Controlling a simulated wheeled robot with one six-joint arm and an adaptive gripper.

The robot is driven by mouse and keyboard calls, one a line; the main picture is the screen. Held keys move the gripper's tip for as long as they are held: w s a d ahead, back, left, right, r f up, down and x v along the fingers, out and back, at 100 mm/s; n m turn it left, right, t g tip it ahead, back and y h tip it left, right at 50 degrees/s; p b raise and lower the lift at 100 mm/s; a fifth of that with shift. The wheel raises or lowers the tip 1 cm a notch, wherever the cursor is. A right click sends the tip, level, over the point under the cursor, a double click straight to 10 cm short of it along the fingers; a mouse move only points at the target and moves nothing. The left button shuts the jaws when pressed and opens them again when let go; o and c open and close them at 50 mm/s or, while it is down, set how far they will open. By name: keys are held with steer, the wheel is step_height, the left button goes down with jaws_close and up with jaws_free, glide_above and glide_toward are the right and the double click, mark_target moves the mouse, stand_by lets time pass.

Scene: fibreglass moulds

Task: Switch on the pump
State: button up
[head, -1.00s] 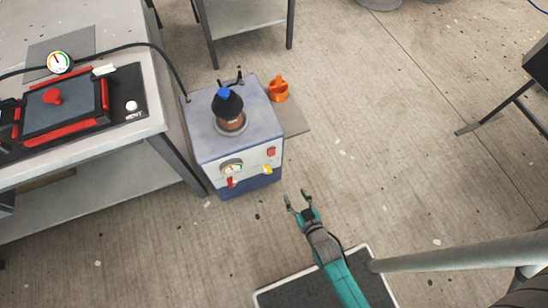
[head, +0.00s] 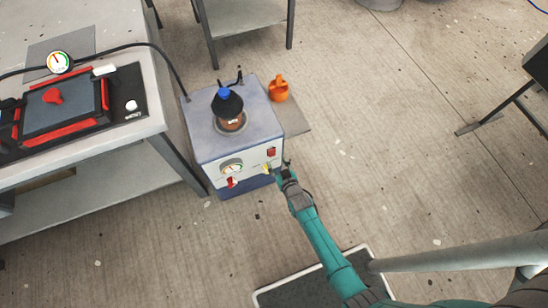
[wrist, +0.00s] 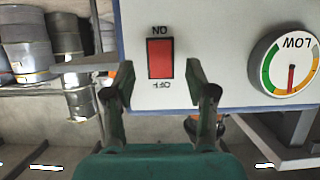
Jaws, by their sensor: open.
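The pump (head: 208,145) is a blue-grey box with a white front panel, standing on the floor beside the workbench. Its red rocker switch (head: 271,152) is at the upper right of the panel. In the wrist view the switch (wrist: 160,58) appears upside down between the ON and OFF labels; which side is pressed I cannot tell. My gripper (head: 281,167) is at the right end of the panel. In the wrist view my gripper (wrist: 157,76) is open and empty, with its fingers on either side of the switch; contact is unclear.
The panel also carries a gauge (head: 231,166), a red handle (head: 232,182) and a yellow handle (head: 267,169). A bottle (head: 230,105) stands on top. An orange container (head: 278,91) is behind. The workbench (head: 150,110) holds a mould.

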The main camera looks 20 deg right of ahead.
mark_target(272, 155)
steer(key=shift+x, duration=2.15)
